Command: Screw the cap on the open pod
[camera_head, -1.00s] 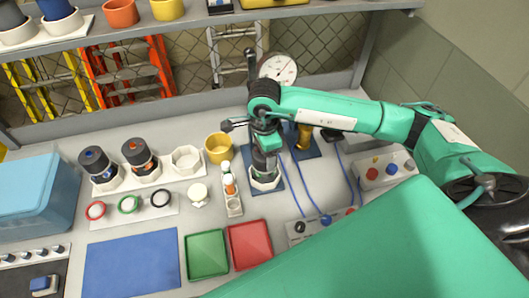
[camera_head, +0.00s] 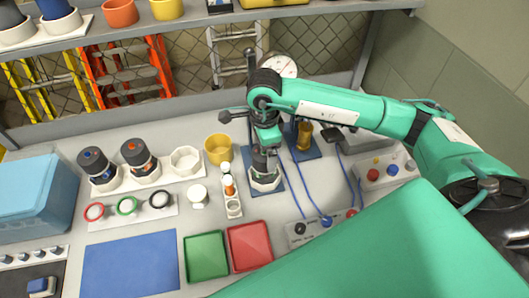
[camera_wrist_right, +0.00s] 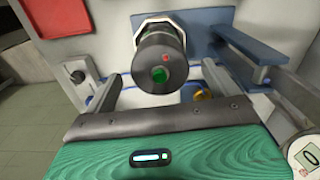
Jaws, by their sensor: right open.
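A dark pod (camera_head: 263,163) stands upright in a white holder on a blue plate, right of the table's middle. My right gripper (camera_head: 265,146) is above it, pointing down. In the right wrist view the pod's dark round top (camera_wrist_right: 160,62) has a green centre and a small red mark. The open fingers (camera_wrist_right: 160,78) lie on either side of it, with gaps. I cannot tell whether this top is a separate cap. Two more dark pods, one blue-marked (camera_head: 97,163) and one orange-marked (camera_head: 139,156), stand in the white rack at left. My left gripper is not in view.
The rack's third socket (camera_head: 186,158) is empty. Red, green and black rings (camera_head: 128,205) lie before it. A yellow cup (camera_head: 218,149), a white round piece (camera_head: 198,195) and small bottles (camera_head: 229,186) stand near the pod. Blue cables (camera_head: 302,190) run to its right.

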